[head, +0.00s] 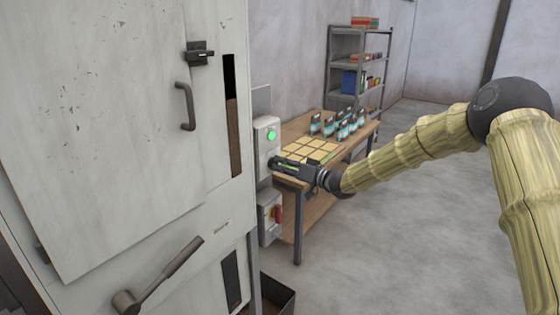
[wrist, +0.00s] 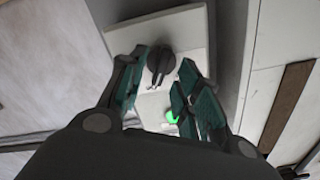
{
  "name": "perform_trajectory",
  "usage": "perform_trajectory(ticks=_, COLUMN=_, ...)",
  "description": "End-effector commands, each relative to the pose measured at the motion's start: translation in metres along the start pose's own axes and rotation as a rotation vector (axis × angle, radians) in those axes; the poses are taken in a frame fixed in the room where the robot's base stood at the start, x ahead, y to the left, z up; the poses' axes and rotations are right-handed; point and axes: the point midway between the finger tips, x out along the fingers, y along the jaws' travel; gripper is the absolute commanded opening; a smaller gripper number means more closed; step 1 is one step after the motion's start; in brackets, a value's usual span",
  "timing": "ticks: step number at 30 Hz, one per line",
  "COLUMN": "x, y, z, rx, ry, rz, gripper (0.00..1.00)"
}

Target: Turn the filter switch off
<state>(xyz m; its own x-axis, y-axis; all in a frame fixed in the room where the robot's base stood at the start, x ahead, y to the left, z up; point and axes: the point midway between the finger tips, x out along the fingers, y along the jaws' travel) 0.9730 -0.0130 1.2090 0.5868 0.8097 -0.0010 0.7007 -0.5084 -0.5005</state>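The filter switch appears to be the dark rotary knob (wrist: 160,63) on a pale control box (wrist: 190,28) in the wrist view. A lit green lamp (wrist: 171,117) is on the same box. In the head view the box (head: 262,150) is on the machine's right side with its green lamp (head: 271,135) lit, and my gripper hides the knob. My gripper (head: 275,164) is at the box front, below the lamp. In the wrist view its fingers (wrist: 164,68) are open, one on each side of the knob. I cannot tell whether they touch it.
A second box with a red and yellow switch (head: 276,216) is below. The large pale machine (head: 120,130) with handles stands left. A wooden table (head: 293,180) with bags and flat tan pieces is close behind my gripper. A shelf (head: 332,75) stands farther back. Open floor lies right.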

Motion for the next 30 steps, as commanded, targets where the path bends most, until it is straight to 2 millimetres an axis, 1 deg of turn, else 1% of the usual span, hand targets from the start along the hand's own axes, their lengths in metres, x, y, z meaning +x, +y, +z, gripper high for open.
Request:
perform_trajectory(ticks=3, x=0.009, y=0.0, z=-0.001, rx=0.0, ry=0.0, rz=0.0, gripper=0.33)
perform_trajectory(ticks=6, x=0.013, y=0.0, z=0.0, rx=0.0, ry=0.0, rz=0.0, gripper=0.33)
perform_trajectory(ticks=15, x=0.014, y=0.0, z=0.001, rx=0.0, ry=0.0, rz=0.001, gripper=0.33)
perform_trajectory(ticks=17, x=0.014, y=0.0, z=0.0, rx=0.0, ry=0.0, rz=0.001, gripper=0.22)
perform_trajectory(ticks=18, x=0.014, y=0.0, z=0.0, rx=0.0, ry=0.0, rz=0.001, gripper=0.15)
perform_trajectory(ticks=20, x=0.014, y=0.0, z=0.0, rx=0.0, ry=0.0, rz=0.001, gripper=0.04)
perform_trajectory(ticks=21, x=0.014, y=0.0, z=0.0, rx=0.0, ry=0.0, rz=0.001, gripper=0.0)
perform_trajectory(ticks=30, x=0.014, y=0.001, z=0.001, rx=-0.012, ry=0.0, rz=0.001, gripper=0.0)
